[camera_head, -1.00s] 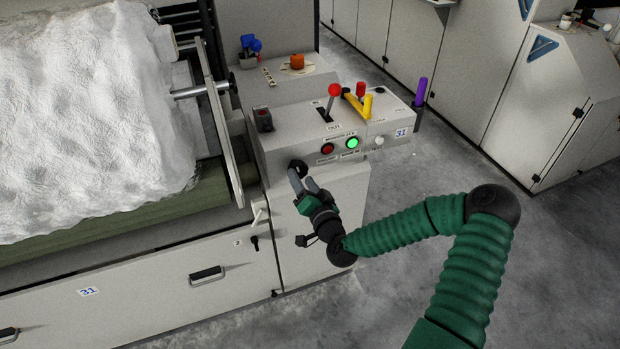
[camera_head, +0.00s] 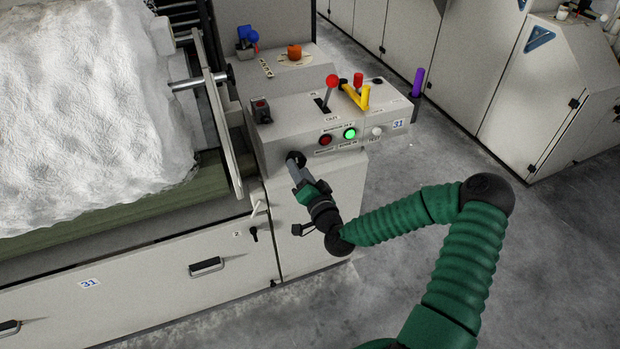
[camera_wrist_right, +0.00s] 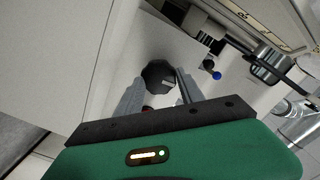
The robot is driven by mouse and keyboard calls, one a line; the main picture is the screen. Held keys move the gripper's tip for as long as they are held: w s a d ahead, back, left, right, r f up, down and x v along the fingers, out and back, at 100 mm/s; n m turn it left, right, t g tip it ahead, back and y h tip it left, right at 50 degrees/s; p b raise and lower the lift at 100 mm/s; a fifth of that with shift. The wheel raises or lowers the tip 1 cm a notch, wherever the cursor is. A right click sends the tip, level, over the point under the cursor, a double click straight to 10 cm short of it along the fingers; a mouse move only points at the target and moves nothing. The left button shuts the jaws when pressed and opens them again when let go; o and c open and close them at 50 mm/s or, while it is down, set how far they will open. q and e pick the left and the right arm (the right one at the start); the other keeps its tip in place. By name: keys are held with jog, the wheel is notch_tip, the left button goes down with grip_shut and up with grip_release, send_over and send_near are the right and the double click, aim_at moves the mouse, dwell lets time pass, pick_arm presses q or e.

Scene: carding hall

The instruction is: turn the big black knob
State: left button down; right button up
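The big black knob (camera_head: 296,158) is on the front face of the grey control box, below its left part. My right gripper (camera_head: 298,168) is at the knob, with its fingers drawn close together around it. In the right wrist view the dark, faceted knob (camera_wrist_right: 158,75) fills the gap between the fingertips of the right gripper (camera_wrist_right: 158,86), one finger on each side. The fingers appear shut on it. The knob's lower part is hidden by the fingers in the head view. My left gripper is not in view.
The control box (camera_head: 285,133) also carries a red-ball lever (camera_head: 332,81), a yellow handle (camera_head: 358,98), a red button (camera_head: 325,140) and a lit green button (camera_head: 350,133). A small black key-like handle (camera_head: 254,235) is lower left. Grey floor is free at right.

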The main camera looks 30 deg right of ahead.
jog(key=shift+w+d+r+t, duration=0.15)
jog(key=shift+w+d+r, duration=0.1)
jog(key=shift+r, duration=0.3)
jog(key=shift+w+d+r+t, duration=0.15)
jog(key=shift+w+d+r, duration=0.1)
jog(key=shift+r, duration=0.25)
pick_arm(q)
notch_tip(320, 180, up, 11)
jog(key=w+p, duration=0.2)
jog(key=p, duration=1)
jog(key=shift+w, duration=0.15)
pick_arm(e)
jog(key=f+v, duration=0.1)
jog(key=v, duration=1.7)
jog(key=shift+a, duration=0.35)
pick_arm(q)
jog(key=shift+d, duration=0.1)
pick_arm(e)
jog(key=shift+f, duration=0.2)
